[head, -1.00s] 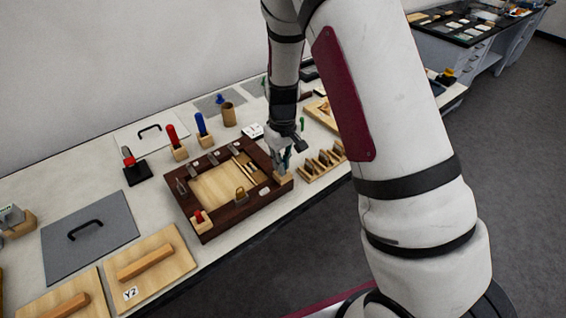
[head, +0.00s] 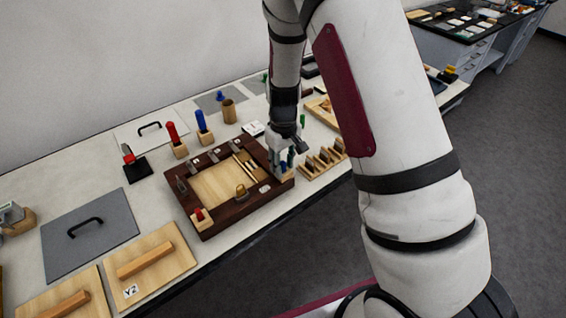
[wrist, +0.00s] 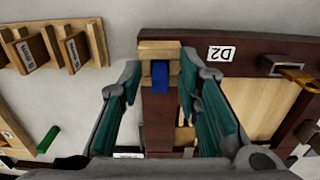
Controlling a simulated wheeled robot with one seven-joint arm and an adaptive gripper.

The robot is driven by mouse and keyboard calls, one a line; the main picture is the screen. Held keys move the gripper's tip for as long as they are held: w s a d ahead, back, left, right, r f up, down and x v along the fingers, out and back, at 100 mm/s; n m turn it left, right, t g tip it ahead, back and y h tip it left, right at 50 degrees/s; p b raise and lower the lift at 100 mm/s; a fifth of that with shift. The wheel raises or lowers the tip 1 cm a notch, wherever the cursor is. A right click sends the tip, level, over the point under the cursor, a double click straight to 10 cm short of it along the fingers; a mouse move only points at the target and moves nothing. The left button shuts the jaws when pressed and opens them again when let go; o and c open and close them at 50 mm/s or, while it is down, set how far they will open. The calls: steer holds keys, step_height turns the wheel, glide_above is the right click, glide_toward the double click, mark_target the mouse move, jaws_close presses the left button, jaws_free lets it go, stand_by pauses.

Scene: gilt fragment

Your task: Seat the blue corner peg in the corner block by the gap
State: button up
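The blue peg (wrist: 160,78) stands at the light wooden corner block (wrist: 160,48) in the wrist view, between my two fingers. Its lower end is hidden, so how deep it sits cannot be told. In the head view the blue peg (head: 284,165) shows just under my gripper (head: 283,156), at the near right corner of the dark wooden frame (head: 240,208). In the wrist view my gripper (wrist: 165,95) is open, its teal pads apart from the peg on both sides.
A red peg (head: 199,215) stands in a block at the frame's front left corner. A slotted wooden rack (head: 322,162) lies just right of the frame. Red and blue handled tools (head: 201,122) stand behind it. The table's front edge is close to the gripper.

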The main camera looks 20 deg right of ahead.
mark_target(283, 162)
step_height(283, 162, up, 12)
steer(key=b, duration=0.1)
steer(key=s+r+m+t, duration=0.25)
steer(key=s+r, duration=0.75)
steer(key=r, duration=0.5)
steer(key=s+r+m+t, duration=0.1)
steer(key=s+r+t, duration=0.2)
steer(key=s, duration=1)
steer(key=shift+r, duration=0.75)
steer(key=shift+s, duration=0.1)
